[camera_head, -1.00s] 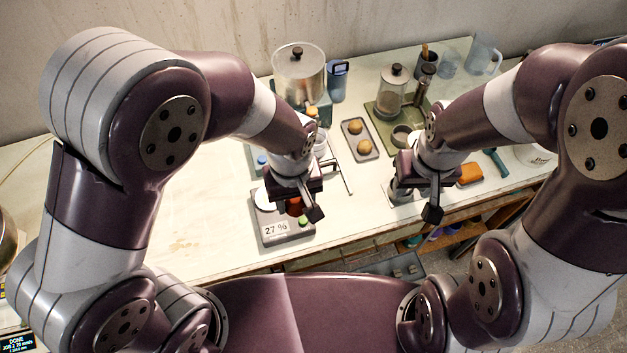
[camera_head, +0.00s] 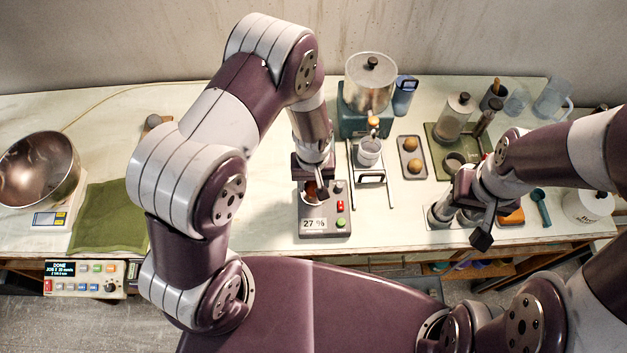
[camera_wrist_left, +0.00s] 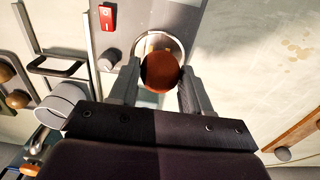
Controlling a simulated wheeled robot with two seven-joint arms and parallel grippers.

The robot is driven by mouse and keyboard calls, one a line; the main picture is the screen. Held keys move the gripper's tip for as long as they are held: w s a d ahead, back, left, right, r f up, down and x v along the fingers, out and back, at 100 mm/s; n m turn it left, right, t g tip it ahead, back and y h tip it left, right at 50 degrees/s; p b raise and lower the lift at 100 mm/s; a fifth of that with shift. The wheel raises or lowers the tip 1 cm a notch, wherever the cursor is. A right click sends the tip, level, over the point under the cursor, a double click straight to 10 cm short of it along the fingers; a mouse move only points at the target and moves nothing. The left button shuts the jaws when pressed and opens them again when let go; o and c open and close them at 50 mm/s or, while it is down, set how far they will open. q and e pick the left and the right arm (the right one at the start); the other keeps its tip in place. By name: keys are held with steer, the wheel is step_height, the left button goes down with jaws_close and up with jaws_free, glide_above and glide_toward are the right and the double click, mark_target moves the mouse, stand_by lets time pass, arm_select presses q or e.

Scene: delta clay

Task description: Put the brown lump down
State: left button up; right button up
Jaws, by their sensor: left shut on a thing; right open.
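The brown lump (camera_wrist_left: 161,72) is round and reddish brown. It is held between the two fingers of my left gripper (camera_wrist_left: 158,85), which is shut on it. In the head view the left gripper (camera_head: 312,192) points down at the grey device (camera_head: 325,225) with a 27 % display, and the lump (camera_head: 310,190) shows only partly. In the left wrist view a round metal dish (camera_wrist_left: 165,38) lies behind the lump; I cannot tell whether the lump touches it. My right gripper (camera_head: 481,222) is open at the table's front right, partly hidden by its own arm.
A tray with two brown balls (camera_head: 412,172), a white cup (camera_head: 369,152) on a stand, and a machine with a metal hopper (camera_head: 371,85) stand right of and behind the device. A green cloth (camera_head: 108,220) and a metal bowl (camera_head: 40,172) are at left. The table between is largely clear.

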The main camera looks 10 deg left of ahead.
arm_select(q)
steer(key=shift+f, duration=0.55)
steer(key=shift+w+d+f, duration=0.15)
steer(key=shift+d+f, duration=0.05)
steer(key=shift+f, duration=0.15)
steer(key=o, duration=1.2)
steer(key=shift+a, duration=0.1)
